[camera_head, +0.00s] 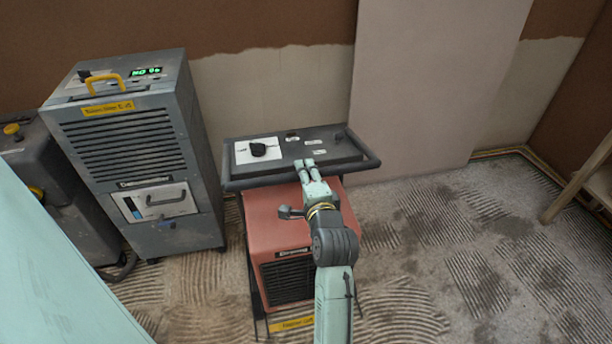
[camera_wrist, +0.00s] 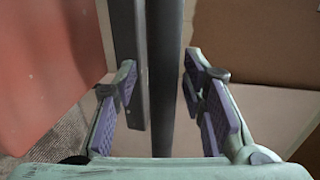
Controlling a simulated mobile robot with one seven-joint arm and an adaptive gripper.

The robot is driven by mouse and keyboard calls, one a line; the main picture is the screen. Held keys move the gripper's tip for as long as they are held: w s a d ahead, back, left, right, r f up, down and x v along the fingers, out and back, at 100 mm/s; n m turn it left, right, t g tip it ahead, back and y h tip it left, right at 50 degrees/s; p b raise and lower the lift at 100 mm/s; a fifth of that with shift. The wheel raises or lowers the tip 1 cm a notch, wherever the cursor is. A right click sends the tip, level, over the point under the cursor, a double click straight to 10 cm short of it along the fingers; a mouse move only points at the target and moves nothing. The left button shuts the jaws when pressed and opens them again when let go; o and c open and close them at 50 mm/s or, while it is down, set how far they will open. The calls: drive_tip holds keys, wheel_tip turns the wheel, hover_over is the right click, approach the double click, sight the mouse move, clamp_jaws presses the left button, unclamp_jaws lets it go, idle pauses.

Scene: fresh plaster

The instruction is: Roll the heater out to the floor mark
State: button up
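The heater is a red box (camera_head: 262,222) with a dark front grille and a dark top panel framed by a handle rail (camera_head: 262,181). It stands upright on the floor against the plastered wall. My gripper (camera_head: 306,163) is at the near edge of that rail, right of its middle. In the wrist view, my gripper (camera_wrist: 163,85) is open, with a dark bar (camera_wrist: 164,60) running between its two fingers. The right finger stands apart from the bar; the left one is close, and I cannot tell if it touches. I cannot make out a floor mark.
A tall grey dehumidifier-like unit (camera_head: 127,148) stands close left of the heater. Another dark machine (camera_head: 68,190) is farther left. A pale board (camera_head: 425,80) leans on the wall behind. A wooden stand (camera_head: 580,185) is at the right edge. The ridged floor (camera_head: 465,250) to the right is clear.

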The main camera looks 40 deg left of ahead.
drive_tip(key=shift+d+r, duration=0.1)
drive_tip(key=v, duration=0.7)
drive_tip(key=shift+s, duration=0.2)
idle(0.5)
